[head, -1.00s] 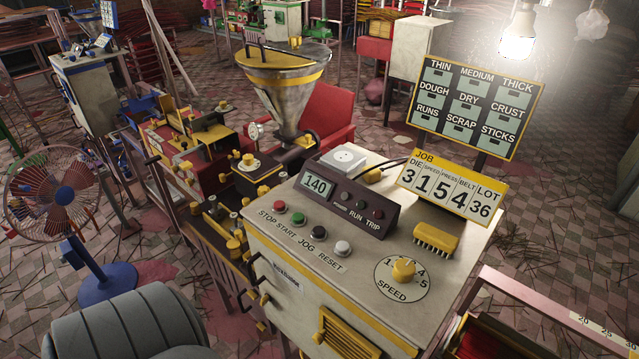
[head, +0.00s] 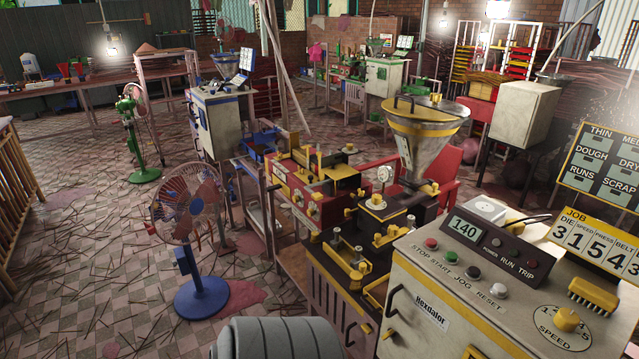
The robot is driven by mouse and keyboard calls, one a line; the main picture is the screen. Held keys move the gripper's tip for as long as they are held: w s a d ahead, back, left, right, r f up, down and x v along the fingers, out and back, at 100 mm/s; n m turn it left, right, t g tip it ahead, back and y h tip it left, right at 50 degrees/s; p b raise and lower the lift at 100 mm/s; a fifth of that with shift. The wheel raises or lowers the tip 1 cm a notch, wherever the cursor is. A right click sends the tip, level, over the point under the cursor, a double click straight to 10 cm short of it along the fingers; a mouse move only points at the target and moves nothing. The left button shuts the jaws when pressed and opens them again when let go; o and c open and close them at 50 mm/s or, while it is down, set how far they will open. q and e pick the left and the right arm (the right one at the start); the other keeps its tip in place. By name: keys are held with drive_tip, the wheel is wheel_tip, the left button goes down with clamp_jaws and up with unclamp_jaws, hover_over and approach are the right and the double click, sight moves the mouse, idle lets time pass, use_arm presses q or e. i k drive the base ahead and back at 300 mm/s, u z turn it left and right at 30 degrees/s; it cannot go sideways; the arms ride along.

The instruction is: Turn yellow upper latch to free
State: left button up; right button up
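The extruder with yellow fittings stands right of centre. Its steel hopper (head: 424,137) has a yellow band and sits above the dark barrel. Several yellow clamp-like parts sit at the die end, with an upright one (head: 337,238) and a lower block (head: 347,258). Small yellow fittings (head: 391,333) also show on the cream control cabinet's (head: 440,290) left face, beside a black handle (head: 392,300). I cannot tell which of these is the upper latch, or how it is turned. Neither of my grippers is in view.
A blue-based fan (head: 190,220) stands left of the extruder. A red box with yellow fittings (head: 315,190) is behind the die end. A blue-trimmed machine (head: 222,120) stands farther back. The tiled floor at left is mostly open, with scattered sticks.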

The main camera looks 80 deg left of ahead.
sight(366, 327)
drive_tip(key=k, duration=0.5)
drive_tip(key=u, duration=0.7)
